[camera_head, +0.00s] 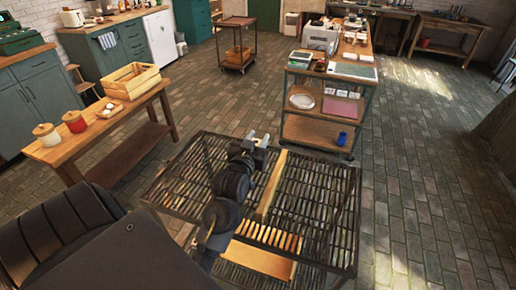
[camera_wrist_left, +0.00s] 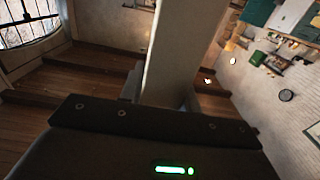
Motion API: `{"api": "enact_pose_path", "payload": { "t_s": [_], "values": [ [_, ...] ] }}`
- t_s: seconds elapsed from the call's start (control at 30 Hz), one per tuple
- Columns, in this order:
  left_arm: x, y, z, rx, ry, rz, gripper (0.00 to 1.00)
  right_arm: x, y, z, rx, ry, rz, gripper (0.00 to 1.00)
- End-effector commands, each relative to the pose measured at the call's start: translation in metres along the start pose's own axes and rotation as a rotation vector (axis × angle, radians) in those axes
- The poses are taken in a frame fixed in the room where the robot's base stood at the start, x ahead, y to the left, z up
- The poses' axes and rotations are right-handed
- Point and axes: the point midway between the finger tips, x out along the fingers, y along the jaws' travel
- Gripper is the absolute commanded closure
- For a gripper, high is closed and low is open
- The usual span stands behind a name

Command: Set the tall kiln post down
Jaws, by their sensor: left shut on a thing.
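The kiln post (camera_wrist_left: 182,45) fills the middle of the left wrist view as a tall, pale grey-beige bar with flat sides. It stands between the fingers of my left gripper (camera_head: 258,139), which is shut on it. In the head view this gripper is over the far edge of a dark slatted metal rack (camera_head: 325,215). I cannot clearly make out the post there, nor whether its lower end touches anything. My right gripper is not in view.
A light wooden strip (camera_head: 270,187) runs across the rack, just right of my left arm. A wooden bench (camera_head: 95,130) with jars and a crate (camera_head: 132,80) stands at left. A loaded shelf cart (camera_head: 320,128) stands behind. Brick floor at right is clear.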

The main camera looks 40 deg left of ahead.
Motion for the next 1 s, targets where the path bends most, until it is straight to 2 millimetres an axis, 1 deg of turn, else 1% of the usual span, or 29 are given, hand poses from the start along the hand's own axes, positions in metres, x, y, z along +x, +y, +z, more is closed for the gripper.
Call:
{"api": "enact_pose_path", "payload": {
  "t_s": [0.23, 0.3, 0.4, 0.5, 0.8, 1.0],
  "values": [
    [0.005, 0.0, 0.006, 0.0, 0.002, 0.001, 0.96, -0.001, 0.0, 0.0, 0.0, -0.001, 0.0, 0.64],
    [0.009, 0.0, 0.014, 0.001, -0.003, 0.001, 0.96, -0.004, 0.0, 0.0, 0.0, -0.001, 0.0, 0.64],
    [0.008, 0.0, 0.028, 0.001, -0.002, 0.001, 0.96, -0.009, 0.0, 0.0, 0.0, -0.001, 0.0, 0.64],
    [0.007, 0.0, 0.037, 0.0, 0.0, 0.001, 0.96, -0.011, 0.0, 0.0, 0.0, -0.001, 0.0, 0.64],
    [0.008, 0.001, 0.04, -0.001, 0.002, 0.001, 0.96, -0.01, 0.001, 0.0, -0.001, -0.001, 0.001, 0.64],
    [0.008, 0.001, 0.046, -0.001, 0.003, 0.001, 0.96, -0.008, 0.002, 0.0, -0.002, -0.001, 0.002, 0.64]
  ]
}}
